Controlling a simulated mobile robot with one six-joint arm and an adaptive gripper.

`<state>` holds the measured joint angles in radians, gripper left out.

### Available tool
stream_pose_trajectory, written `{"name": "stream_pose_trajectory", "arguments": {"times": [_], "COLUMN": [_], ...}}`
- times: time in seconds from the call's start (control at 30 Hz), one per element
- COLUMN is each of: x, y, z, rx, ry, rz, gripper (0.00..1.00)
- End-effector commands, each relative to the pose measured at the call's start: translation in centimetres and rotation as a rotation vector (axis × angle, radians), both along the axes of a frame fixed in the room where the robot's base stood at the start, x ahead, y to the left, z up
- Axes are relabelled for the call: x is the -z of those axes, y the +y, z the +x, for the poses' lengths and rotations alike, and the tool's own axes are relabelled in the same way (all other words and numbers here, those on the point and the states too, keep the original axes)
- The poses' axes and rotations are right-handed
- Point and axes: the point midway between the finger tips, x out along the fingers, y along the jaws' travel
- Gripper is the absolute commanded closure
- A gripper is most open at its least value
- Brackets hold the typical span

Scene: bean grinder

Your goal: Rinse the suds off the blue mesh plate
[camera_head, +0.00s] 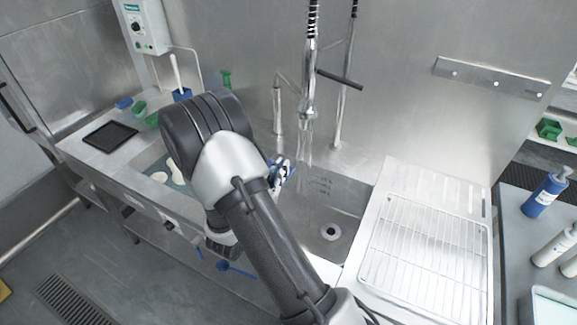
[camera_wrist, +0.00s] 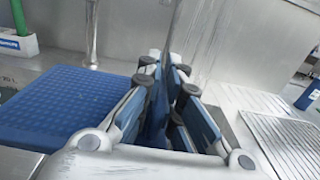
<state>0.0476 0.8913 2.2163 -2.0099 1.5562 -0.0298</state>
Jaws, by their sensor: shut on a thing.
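In the head view my gripper (camera_head: 281,174) is at the left edge of the right sink basin, partly behind my arm. Water (camera_head: 305,153) runs from the faucet (camera_head: 307,105) into that basin, just right of my gripper. In the wrist view the stream (camera_wrist: 176,30) falls beyond the fingertips; whether it touches the plate is unclear.
A wire rack (camera_head: 425,255) is on the drainboard to the right. A left basin (camera_head: 150,160) holds pale items. A black tray (camera_head: 110,137) sits at far left. A blue bottle (camera_head: 545,195) stands far right.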

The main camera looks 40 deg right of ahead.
Motion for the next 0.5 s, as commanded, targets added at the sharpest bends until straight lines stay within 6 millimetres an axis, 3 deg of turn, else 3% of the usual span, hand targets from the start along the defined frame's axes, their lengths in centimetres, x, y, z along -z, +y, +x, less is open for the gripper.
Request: {"name": "stream_pose_trajectory", "arguments": {"times": [0.5], "x": [-0.69], "y": [0.56], "z": [0.32], "rx": [-0.001], "ry": [-0.002], "rz": [-0.001], "gripper": [1.0]}}
